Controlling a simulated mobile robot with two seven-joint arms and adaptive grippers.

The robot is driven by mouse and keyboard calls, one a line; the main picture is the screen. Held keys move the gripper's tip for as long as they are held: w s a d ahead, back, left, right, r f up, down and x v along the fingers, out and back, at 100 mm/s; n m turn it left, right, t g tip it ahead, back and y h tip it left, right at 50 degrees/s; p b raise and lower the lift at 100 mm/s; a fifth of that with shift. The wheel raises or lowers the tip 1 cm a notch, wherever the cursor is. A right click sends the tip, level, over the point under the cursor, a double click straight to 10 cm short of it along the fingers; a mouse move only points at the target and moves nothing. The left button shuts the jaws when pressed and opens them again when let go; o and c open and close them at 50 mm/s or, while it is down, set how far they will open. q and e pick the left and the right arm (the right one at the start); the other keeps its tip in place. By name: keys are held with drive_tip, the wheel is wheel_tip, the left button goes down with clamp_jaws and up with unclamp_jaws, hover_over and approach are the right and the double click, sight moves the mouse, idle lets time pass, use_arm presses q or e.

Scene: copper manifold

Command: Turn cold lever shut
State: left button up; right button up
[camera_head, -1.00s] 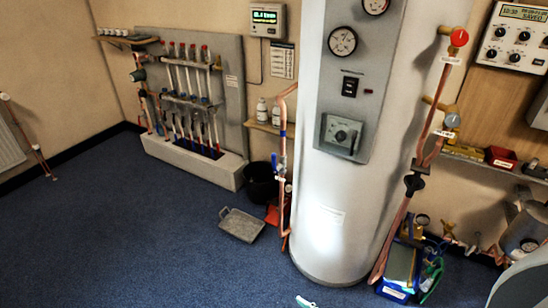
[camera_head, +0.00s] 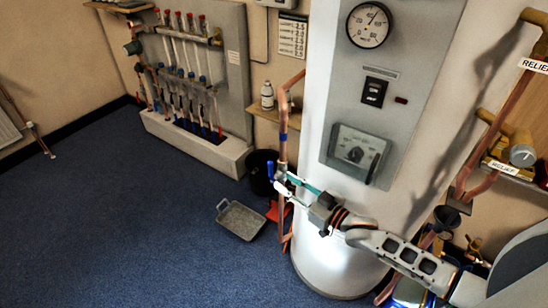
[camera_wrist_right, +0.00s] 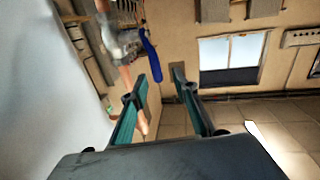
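The cold lever (camera_head: 271,171) is a small blue handle on a valve on the copper pipe (camera_head: 283,135) left of the white cylinder. In the right wrist view the blue lever (camera_wrist_right: 150,55) sticks out from a metal valve body (camera_wrist_right: 122,45). My right gripper (camera_head: 284,182) reaches in from the right, across the front of the cylinder, with its fingertips close to the valve. In the wrist view the fingers (camera_wrist_right: 162,82) are apart, and the lever's free end shows near the gap between their tips. I cannot tell whether they touch. My left gripper is not in view.
The white cylinder (camera_head: 315,245) stands close beside my right arm. A black bucket (camera_head: 262,172) and a grey tray (camera_head: 241,220) are on the floor below. A manifold board (camera_head: 225,75) stands at the back left. The blue floor at left is clear.

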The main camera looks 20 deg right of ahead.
sight(271, 168)
drive_tip(key=x, duration=0.8)
drive_tip(key=shift+w+d+r+b, duration=0.25)
drive_tip(key=shift+w+r+b, duration=0.05)
drive_tip(key=shift+r+b, duration=0.1)
clamp_jaws()
